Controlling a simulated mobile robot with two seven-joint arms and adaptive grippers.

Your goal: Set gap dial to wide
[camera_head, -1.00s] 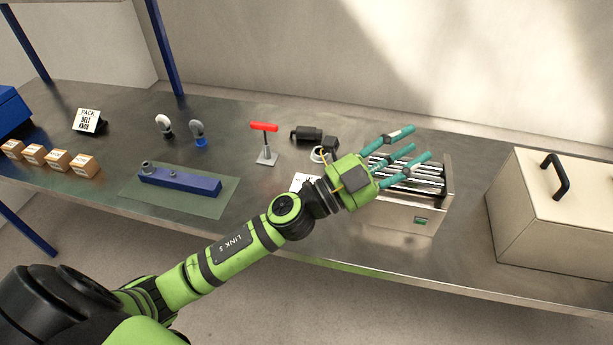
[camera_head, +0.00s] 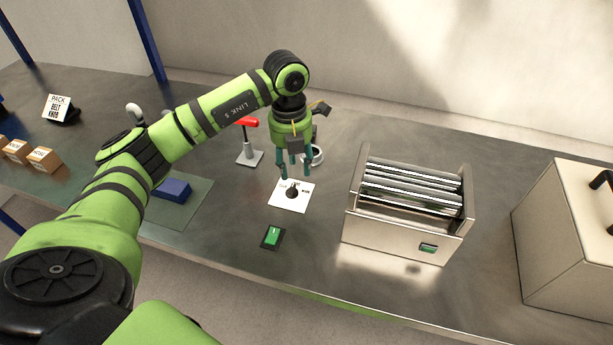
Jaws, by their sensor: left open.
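The gap dial is a small black knob (camera_head: 292,192) on a white card (camera_head: 287,204) lying on the metal bench. The card's lettering is too small to read clearly, so I cannot tell the dial's setting. My left gripper (camera_head: 296,175) points down just above and behind the knob, with its teal fingers apart and nothing seen between them. I cannot tell whether a finger touches the knob. The roller machine (camera_head: 408,232) with several metal rollers stands to the right of the card. My right gripper is not in view.
A green switch (camera_head: 272,236) on a black plate sits in front of the card. A red-handled lever (camera_head: 248,150) stands behind left. A cream box (camera_head: 570,250) is at the right, small cartons (camera_head: 44,159) and a sign (camera_head: 57,108) at the left. My arm hides part of the green mat (camera_head: 180,225).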

